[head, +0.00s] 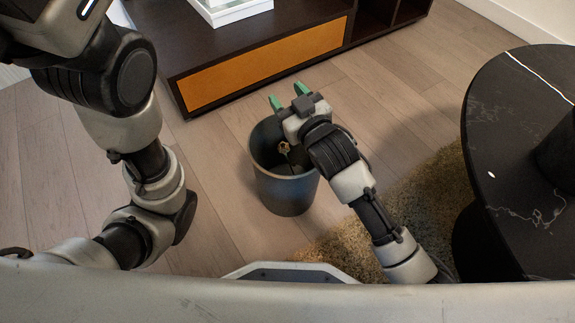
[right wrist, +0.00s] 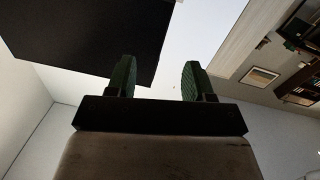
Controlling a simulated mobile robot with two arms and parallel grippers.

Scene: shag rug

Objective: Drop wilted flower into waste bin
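The dark grey waste bin (head: 287,190) stands upright on the wood floor, in the middle of the head view. A small pale, brownish flower head (head: 284,148) shows inside the bin's opening, below the rim; its stem is hard to make out. My right gripper (head: 288,96) is above the far side of the bin, with its green fingers apart. In the right wrist view the fingers (right wrist: 157,80) are also spread, with nothing between them. My right wrist covers part of the bin's right rim. My left arm is at the left, and its gripper is out of the picture.
A dark low cabinet (head: 165,50) with an orange drawer front (head: 262,65) stands behind the bin. A white tray (head: 232,10) sits on top. A round black marble table (head: 505,150) is at the right. A shaggy rug (head: 425,190) lies between bin and table.

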